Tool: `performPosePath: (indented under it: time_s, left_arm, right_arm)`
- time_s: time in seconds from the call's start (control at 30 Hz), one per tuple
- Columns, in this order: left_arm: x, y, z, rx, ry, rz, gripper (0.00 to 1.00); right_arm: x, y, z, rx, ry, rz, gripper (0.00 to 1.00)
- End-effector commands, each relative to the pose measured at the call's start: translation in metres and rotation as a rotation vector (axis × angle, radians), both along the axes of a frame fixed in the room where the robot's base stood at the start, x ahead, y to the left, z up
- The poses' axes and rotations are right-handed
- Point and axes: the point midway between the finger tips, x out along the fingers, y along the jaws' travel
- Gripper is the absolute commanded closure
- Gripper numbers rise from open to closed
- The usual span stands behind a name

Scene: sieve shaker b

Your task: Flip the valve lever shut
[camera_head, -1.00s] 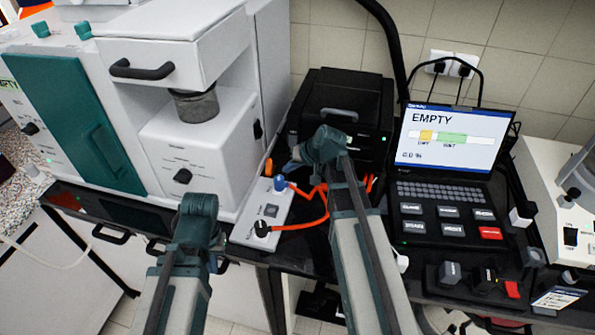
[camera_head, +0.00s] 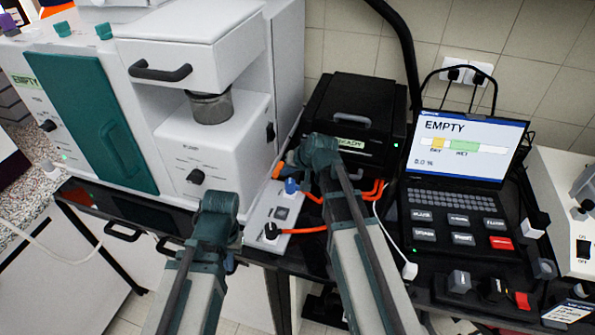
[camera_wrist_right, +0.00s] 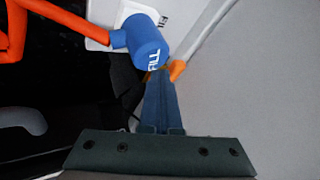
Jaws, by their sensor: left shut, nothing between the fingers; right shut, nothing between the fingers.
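A blue cylindrical piece marked FILL (camera_wrist_right: 146,42) shows at the top of the right wrist view. In the head view, a blue knob (camera_head: 291,187) stands on a white control box (camera_head: 262,212). A small orange tip (camera_head: 278,171) is just beyond it, and an orange piece also shows in the wrist view (camera_wrist_right: 177,70). I cannot tell which is the valve lever. My right gripper (camera_wrist_right: 157,76) is shut and empty, its fingertips close to the blue and orange pieces; contact is unclear. My left gripper (camera_head: 216,214) is shut and empty, left of the box; its fingers are mostly hidden.
An orange hose (camera_head: 306,231) runs from the box behind my right arm. A black device (camera_head: 352,118) labelled READY stands behind, with a laptop reading EMPTY (camera_head: 465,150) to its right. A large white machine (camera_head: 218,143) stands at the left. Free room is narrow.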

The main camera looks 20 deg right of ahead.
Motion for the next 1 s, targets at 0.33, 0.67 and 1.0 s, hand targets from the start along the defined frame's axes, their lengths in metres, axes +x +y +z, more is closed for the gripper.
performPosePath:
  time_s: [0.33,0.67,1.0]
  left_arm:
    - [0.000,0.000,0.000,0.000,0.000,0.000,1.00]
    - [0.000,0.000,0.000,0.000,0.000,0.000,1.00]
    - [0.000,0.000,0.000,0.000,0.000,0.000,1.00]
  right_arm:
    - [0.000,0.018,0.000,0.006,0.002,0.001,1.00]
    - [0.001,0.016,0.000,0.007,0.004,0.004,1.00]
    - [0.007,0.003,0.000,0.005,-0.001,0.001,1.00]
